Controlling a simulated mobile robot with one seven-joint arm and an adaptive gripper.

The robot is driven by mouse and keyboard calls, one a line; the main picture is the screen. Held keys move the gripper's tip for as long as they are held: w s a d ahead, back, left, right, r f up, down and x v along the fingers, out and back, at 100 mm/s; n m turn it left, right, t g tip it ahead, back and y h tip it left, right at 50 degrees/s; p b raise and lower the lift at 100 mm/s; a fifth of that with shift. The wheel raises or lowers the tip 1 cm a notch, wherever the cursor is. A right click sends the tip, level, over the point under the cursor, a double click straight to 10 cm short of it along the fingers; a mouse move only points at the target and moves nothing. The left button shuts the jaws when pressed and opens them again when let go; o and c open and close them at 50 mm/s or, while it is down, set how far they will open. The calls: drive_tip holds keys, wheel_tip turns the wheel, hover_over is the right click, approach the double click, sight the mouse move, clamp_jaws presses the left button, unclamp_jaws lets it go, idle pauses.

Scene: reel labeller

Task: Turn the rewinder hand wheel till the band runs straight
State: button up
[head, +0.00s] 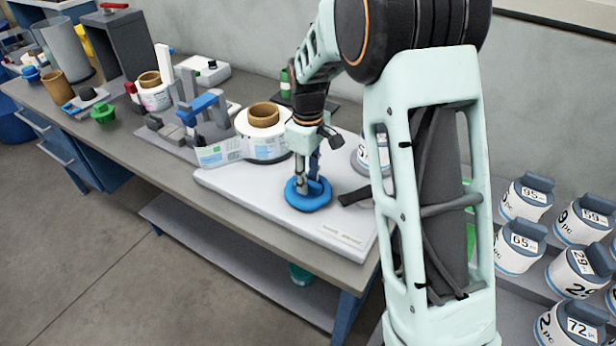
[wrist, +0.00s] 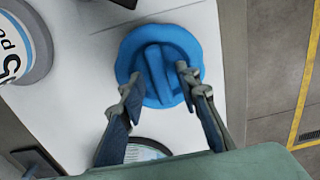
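The blue hand wheel (head: 309,203) lies flat on the front part of the white machine base in the head view. In the wrist view the wheel (wrist: 128,52) is a blue disc with a raised bar across its middle. My gripper (wrist: 158,76) is over the wheel, its two fingers apart on either side of the bar; a gap shows at the left finger, and contact at the right one I cannot tell. In the head view my gripper (head: 308,182) points down at the wheel. The printed label band (head: 220,153) runs left from the large roll (head: 264,132).
A blue-topped clamp-like part (head: 200,107) stands by the band. A white printed reel (head: 370,150) is partly hidden behind my arm. Several numbered white containers (head: 525,198) stand at the right. Cups and small parts crowd the left bench (head: 130,148).

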clamp_jaws()
drive_tip(key=shift+m, duration=0.4)
drive_tip(key=m, duration=0.4)
drive_tip(key=shift+m, duration=0.3)
drive_tip(key=m, duration=0.5)
drive_tip(key=shift+m, duration=0.3)
idle(0.4)
unclamp_jaws()
